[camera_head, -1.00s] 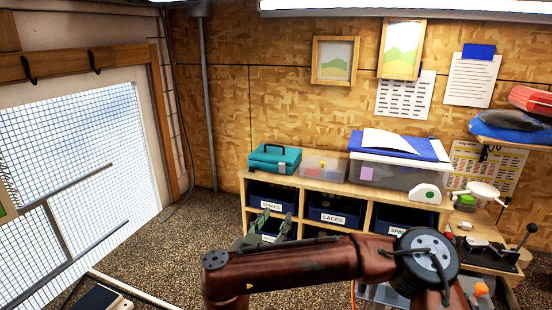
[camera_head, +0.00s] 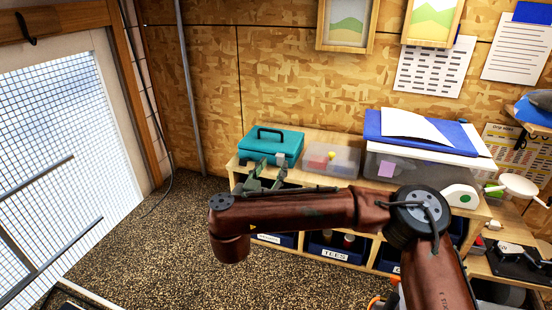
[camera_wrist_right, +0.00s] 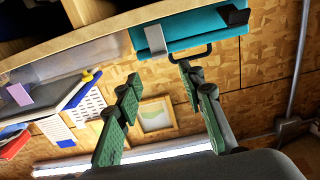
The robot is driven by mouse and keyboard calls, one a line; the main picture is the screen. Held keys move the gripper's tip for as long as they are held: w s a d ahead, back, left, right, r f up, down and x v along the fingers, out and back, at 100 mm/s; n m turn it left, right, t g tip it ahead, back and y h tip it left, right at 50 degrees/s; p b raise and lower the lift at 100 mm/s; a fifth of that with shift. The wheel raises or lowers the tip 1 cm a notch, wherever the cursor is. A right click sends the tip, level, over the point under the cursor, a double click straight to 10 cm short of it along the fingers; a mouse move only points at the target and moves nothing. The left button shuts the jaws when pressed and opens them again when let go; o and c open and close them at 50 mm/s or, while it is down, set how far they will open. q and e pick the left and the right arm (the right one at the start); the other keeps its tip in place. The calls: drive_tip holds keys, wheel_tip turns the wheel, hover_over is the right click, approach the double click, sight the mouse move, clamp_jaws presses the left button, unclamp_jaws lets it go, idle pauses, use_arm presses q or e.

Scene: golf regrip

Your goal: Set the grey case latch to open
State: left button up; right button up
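A teal case (camera_head: 270,144) with a dark handle sits on the left end of the shelf top. Its light grey latch (camera_head: 280,158) is on the front face. The right wrist view shows the case (camera_wrist_right: 198,30) upside down at the top, with the grey latch (camera_wrist_right: 155,40) and a dark latch (camera_wrist_right: 236,16). I cannot tell whether the grey latch is open or closed. My right gripper (camera_head: 265,178) is open and empty in front of the case, its fingers (camera_wrist_right: 160,84) spread and apart from the latch. My left gripper is out of view.
A clear box (camera_head: 332,160) and a larger bin with a blue lid (camera_head: 420,132) stand to the right of the case. The wooden shelf (camera_head: 478,212) holds labelled bins below.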

sight(279, 157)
drive_tip(key=w, duration=0.1)
drive_tip(key=w+d+f, duration=0.1)
drive_tip(key=w, duration=0.3)
drive_tip(key=shift+w+d+f, duration=0.2)
drive_tip(key=shift+d, duration=0.1)
drive_tip(key=shift+s+r, duration=0.3)
drive_tip(key=shift+r, duration=0.05)
drive_tip(key=shift+w+d+f, duration=0.1)
drive_tip(key=shift+w+f, duration=0.1)
drive_tip(key=shift+w, duration=0.1)
drive_tip(key=shift+c, duration=0.4)
drive_tip(key=shift+s+r, duration=0.1)
drive_tip(key=shift+s, duration=0.15)
drive_tip(key=c, duration=0.5)
drive_tip(key=shift+c, duration=0.9)
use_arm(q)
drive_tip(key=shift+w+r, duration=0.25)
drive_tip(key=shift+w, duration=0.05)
use_arm(e)
clamp_jaws()
